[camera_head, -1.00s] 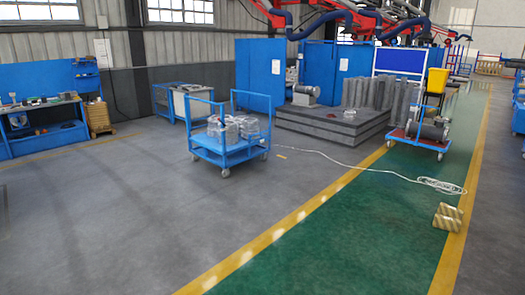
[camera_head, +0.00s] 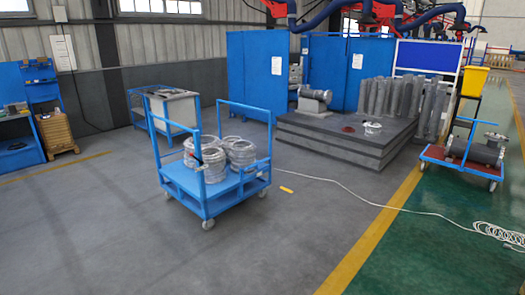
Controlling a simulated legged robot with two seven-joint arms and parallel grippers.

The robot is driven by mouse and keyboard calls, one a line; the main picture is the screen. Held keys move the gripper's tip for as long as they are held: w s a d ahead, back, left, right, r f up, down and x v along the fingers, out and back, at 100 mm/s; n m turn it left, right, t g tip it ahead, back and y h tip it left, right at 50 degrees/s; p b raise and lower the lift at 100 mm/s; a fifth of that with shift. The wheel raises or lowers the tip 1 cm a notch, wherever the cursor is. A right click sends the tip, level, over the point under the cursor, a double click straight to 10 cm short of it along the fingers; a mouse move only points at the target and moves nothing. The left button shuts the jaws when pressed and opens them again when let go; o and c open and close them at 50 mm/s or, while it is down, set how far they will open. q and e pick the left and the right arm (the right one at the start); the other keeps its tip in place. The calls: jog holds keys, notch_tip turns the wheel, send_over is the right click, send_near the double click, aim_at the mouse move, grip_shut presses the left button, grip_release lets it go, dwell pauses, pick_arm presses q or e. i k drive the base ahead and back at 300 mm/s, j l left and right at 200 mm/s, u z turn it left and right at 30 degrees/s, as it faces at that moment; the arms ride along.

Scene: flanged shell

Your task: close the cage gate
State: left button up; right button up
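I cannot make out anything that is clearly a cage gate. A blue cart (camera_head: 183,185) with upright tube handles at both ends stands on the grey floor left of the middle. Several silvery round coils (camera_head: 215,165) sit on its deck. Tall blue panels (camera_head: 333,72) stand behind, with a gap between the left and right ones; whether any of them is a gate I cannot tell. Neither of my grippers is in view.
A stepped grey platform (camera_head: 345,145) bears a motor and grey cylinders. A smaller cart (camera_head: 462,165) stands at right on the green lane. A white cable (camera_head: 400,209) lies across the floor. The front floor is clear. A wooden crate (camera_head: 56,132) stands at left.

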aim_at(259, 168)
jog(key=i, duration=3.3)
jog(key=i+l, duration=0.15)
jog(key=i, duration=0.35)
jog(key=i+l+u, duration=0.1)
jog(key=i, duration=0.4)
jog(key=i+l+u, duration=0.1)
jog(key=i+l, duration=0.2)
jog(key=i, duration=0.15)
jog(key=i+l, duration=0.2)
jog(key=i, duration=0.3)
jog(key=i+l+u, duration=0.1)
jog(key=i+l, duration=0.15)
jog(key=i, duration=0.25)
jog(key=i+l, duration=0.3)
jog(key=i, duration=0.15)
jog(key=j+u, duration=0.05)
